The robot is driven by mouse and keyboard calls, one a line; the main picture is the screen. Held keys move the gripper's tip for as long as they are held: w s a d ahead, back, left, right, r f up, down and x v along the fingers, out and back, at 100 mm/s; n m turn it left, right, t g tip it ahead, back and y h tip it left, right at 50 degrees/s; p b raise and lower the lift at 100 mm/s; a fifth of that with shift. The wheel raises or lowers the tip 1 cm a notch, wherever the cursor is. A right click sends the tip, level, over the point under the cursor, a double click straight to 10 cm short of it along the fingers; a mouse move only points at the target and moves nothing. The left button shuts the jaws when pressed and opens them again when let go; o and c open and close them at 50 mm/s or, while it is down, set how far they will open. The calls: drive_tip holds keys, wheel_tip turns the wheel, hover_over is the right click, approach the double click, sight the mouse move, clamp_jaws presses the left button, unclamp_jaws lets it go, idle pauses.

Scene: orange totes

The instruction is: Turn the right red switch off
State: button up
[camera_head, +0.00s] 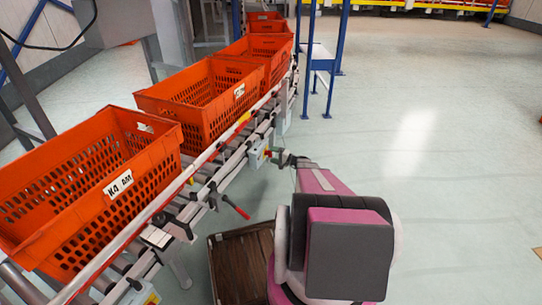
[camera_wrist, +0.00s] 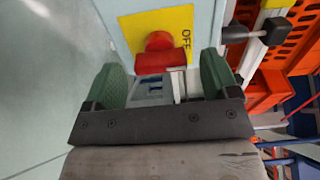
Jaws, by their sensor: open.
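In the wrist view, a red switch (camera_wrist: 160,52) sits on a yellow plate (camera_wrist: 178,22) marked OFF, on a pale grey box (camera_wrist: 120,8). The switch has a round knob and a wider red block. My gripper (camera_wrist: 162,76) is open, its two green-padded fingers apart, with the switch in line with the gap between them. I cannot tell whether either finger touches it. In the head view, a switch box (camera_head: 257,156) with a yellow plate is on the conveyor side, and my gripper (camera_head: 284,160) is just right of it.
Several orange totes (camera_head: 62,218) stand along the conveyor. A red-handled lever (camera_head: 236,208) sticks out from its side. Another box (camera_head: 150,297) is at the lower left. A brown pallet-like thing (camera_head: 238,262) lies below. The floor (camera_head: 440,180) right of my arm is clear.

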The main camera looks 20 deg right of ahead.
drive_tip(key=v, duration=0.8)
drive_tip(key=shift+s, duration=0.3)
drive_tip(key=shift+d, duration=0.2)
drive_tip(key=s+a+r+n+g+h, duration=0.1)
drive_tip(key=s+a+r+n+g, duration=0.1)
drive_tip(key=s+a+r+g, duration=0.6)
drive_tip(key=s+a+r+n+g+h, duration=0.1)
drive_tip(key=s+a+r+n+h, duration=0.15)
drive_tip(key=a, duration=0.85)
drive_tip(key=s+a+r+n+g+h, duration=0.1)
drive_tip(key=s+a+r+h, duration=0.2)
drive_tip(key=s, duration=0.6)
drive_tip(key=s+a+r+n+g+h, duration=0.1)
drive_tip(key=s+a+r+n+h, duration=0.1)
drive_tip(key=s+r+h, duration=0.5)
drive_tip(key=s+a+r, duration=0.1)
drive_tip(key=s, duration=0.2)
drive_tip(key=shift+r+g, duration=0.35)
drive_tip(key=shift+g, duration=0.05)
drive_tip(key=shift+s+n, duration=0.1)
drive_tip(key=shift+n, duration=0.15)
